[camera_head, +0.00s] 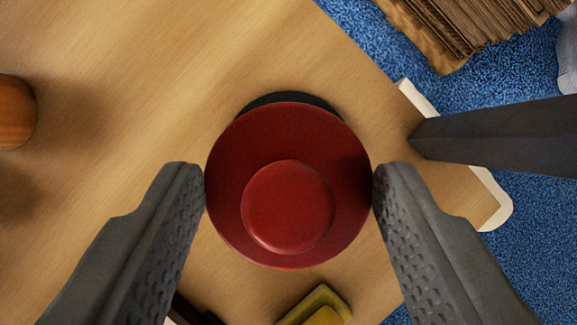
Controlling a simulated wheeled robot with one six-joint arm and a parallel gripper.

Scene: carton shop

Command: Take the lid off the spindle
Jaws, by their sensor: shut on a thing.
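The lid (228,150) is a round red disc with a raised round knob (288,205) in its middle, seen from above. My gripper (289,185) is shut on the lid, with one grey finger touching its left edge and the other its right edge. A dark round thing (290,98) shows as a thin crescent just past the lid's far edge. It may be part of the spindle or its base, but the lid hides the rest, and I cannot tell whether the lid is clear of it.
The wooden table top (150,60) is mostly bare at upper left. A brown wooden round object (15,112) stands at the left edge. A yellow-green object (318,305) is at the bottom. A dark bar (510,138) juts in from the right. Stacked cardboard (465,25) lies beyond, over blue carpet (370,30).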

